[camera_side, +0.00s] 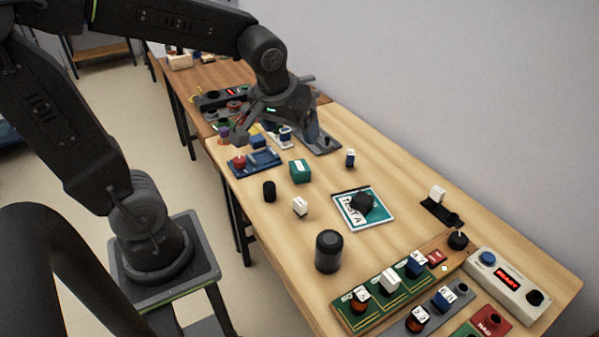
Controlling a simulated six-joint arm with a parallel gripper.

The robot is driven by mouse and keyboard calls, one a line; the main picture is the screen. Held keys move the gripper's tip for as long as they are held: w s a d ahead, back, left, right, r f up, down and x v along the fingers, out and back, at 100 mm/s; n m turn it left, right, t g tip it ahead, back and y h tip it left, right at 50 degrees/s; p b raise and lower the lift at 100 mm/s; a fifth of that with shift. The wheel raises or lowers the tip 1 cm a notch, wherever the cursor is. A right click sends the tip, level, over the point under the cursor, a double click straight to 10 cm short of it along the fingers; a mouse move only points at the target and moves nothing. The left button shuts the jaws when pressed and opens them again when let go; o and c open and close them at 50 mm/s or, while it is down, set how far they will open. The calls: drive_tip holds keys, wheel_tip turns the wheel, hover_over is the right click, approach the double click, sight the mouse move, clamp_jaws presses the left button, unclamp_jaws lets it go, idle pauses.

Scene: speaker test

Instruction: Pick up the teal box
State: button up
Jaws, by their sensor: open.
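The teal box (300,171) is a small block with a white label on top. It stands on the wooden table, left of the middle of the table top. My gripper (240,135) hangs at the end of my arm, farther back and to the left of the teal box. It is open and apart from the box. No thing shows between its fingers, though the fingertips are small and dark in this view.
Near the box stand a small black cylinder (269,191), a white block (300,206) and a blue tray (254,162). A teal and white mat (379,217) bears a black block. A larger black cylinder (329,251) stands nearer. Fixture boards and a control box (507,280) fill the near right end.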

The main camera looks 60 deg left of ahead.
drive_tip(key=w+a+f+n+g+y, duration=0.1)
drive_tip(key=w+a+f+n, duration=0.2)
drive_tip(key=w+a+f, duration=0.15)
drive_tip(key=n+g+y, duration=0.1)
drive_tip(key=n+g, duration=0.1)
drive_tip(key=n, duration=0.4)
approach(300, 167)
drive_tip(key=x, duration=0.5)
drive_tip(key=shift+s, duration=0.1)
drive_tip(key=shift+x, duration=3.2)
drive_tip(key=shift+r, duration=0.1)
drive_tip(key=c, duration=1)
